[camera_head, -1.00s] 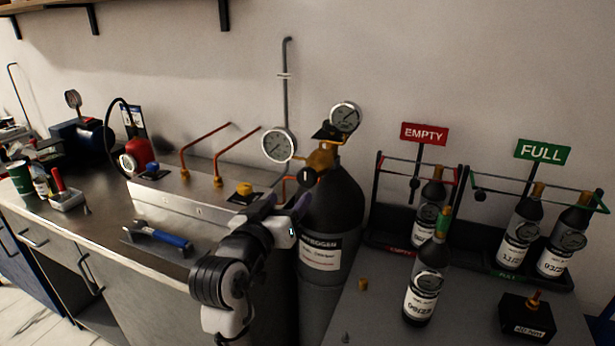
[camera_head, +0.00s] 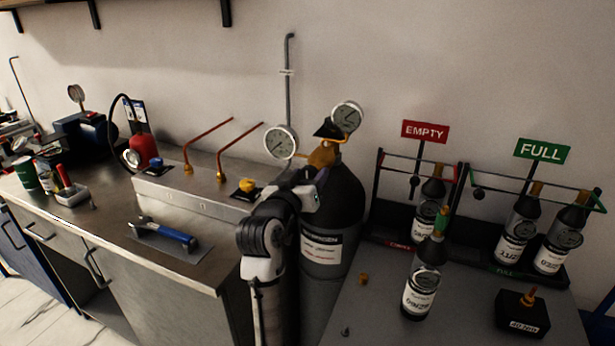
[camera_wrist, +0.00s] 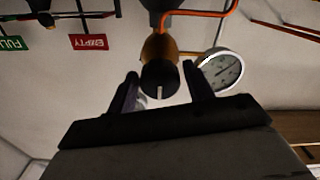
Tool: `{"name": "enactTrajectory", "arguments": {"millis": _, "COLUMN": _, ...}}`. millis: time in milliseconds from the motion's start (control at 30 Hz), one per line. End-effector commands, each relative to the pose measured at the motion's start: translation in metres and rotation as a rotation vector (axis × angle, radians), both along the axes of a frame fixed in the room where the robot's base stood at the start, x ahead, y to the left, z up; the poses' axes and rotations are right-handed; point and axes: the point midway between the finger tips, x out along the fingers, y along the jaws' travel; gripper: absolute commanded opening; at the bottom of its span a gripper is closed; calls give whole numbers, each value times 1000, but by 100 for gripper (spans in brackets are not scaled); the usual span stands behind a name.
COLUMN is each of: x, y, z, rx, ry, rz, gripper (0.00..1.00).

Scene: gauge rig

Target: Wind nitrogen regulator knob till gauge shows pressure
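The grey nitrogen cylinder (camera_head: 322,250) stands between the benches, partly hidden by my arm. On top is the brass regulator (camera_head: 322,157) with two round gauges, a left one (camera_head: 280,143) and an upper right one (camera_head: 347,116); their readings are too small to tell. In the wrist view, the black regulator knob (camera_wrist: 160,80) with a white mark faces me, in front of the brass body. One gauge (camera_wrist: 221,70) shows beside it, its needle slanted. My gripper (camera_wrist: 164,88) is open, its fingers on either side of the knob with gaps. The head view hides the knob behind my gripper (camera_head: 318,180).
A steel bench (camera_head: 100,205) on the left holds a blue-handled tool (camera_head: 165,234) and a ledge with two copper pipes. On the right, a grey table (camera_head: 375,310) holds several bottles, racks with EMPTY (camera_head: 425,131) and FULL (camera_head: 542,151) signs, and a black box (camera_head: 523,313).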

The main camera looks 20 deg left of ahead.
Motion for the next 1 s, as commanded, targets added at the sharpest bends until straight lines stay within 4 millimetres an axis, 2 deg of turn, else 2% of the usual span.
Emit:
{"name": "enactTrajectory", "arguments": {"millis": 33, "x": 0, "y": 0, "z": 0, "rx": 0, "ry": 0, "rz": 0, "gripper": 45}}
{"name": "enactTrajectory", "arguments": {"millis": 267, "x": 0, "y": 0, "z": 0, "rx": 0, "ry": 0, "rz": 0, "gripper": 16}}
{"name": "enactTrajectory", "arguments": {"millis": 667, "x": 0, "y": 0, "z": -3, "rx": 83, "ry": -4, "rz": 0, "gripper": 16}}
{"name": "enactTrajectory", "arguments": {"millis": 1000, "x": 0, "y": 0, "z": -4, "rx": 356, "ry": -15, "rz": 1, "gripper": 16}}
